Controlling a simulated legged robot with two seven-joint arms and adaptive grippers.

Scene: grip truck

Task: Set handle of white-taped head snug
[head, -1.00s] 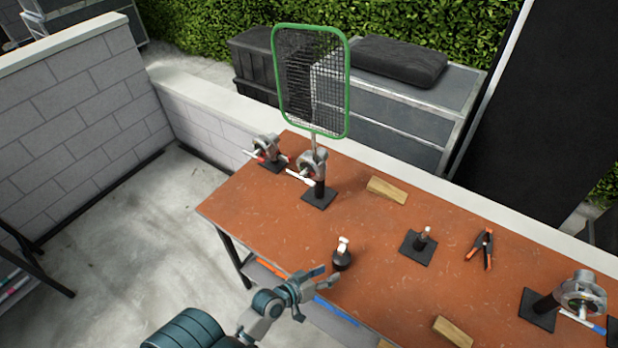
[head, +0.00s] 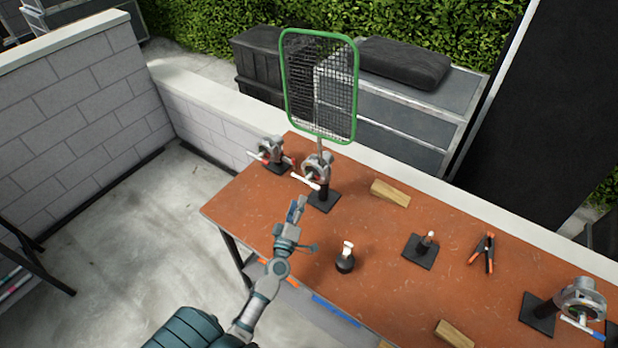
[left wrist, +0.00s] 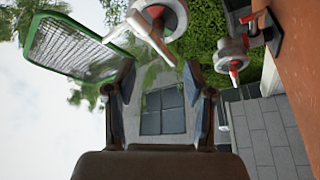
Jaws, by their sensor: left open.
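The white-taped head (head: 317,167) is a grey clamp head on a short post with a black square base, near the table's back left. Its pale handle (head: 304,181) sticks out to the lower left. A green-rimmed mesh frame (head: 356,95) rises from this head. My left gripper (head: 308,224) is open and empty over the table's left part, short of the head and apart from it. In the left wrist view, the handle (left wrist: 150,38) hangs beyond the space between my open fingers (left wrist: 158,85). My right gripper is out of view.
A red-marked head (head: 270,151) stands close behind to the left. A black-based knob (head: 345,260), wood wedges (head: 390,193), a short post (head: 421,248), an orange clamp (head: 484,252) and a blue-handled head (head: 578,300) stand on the brown table (head: 380,235).

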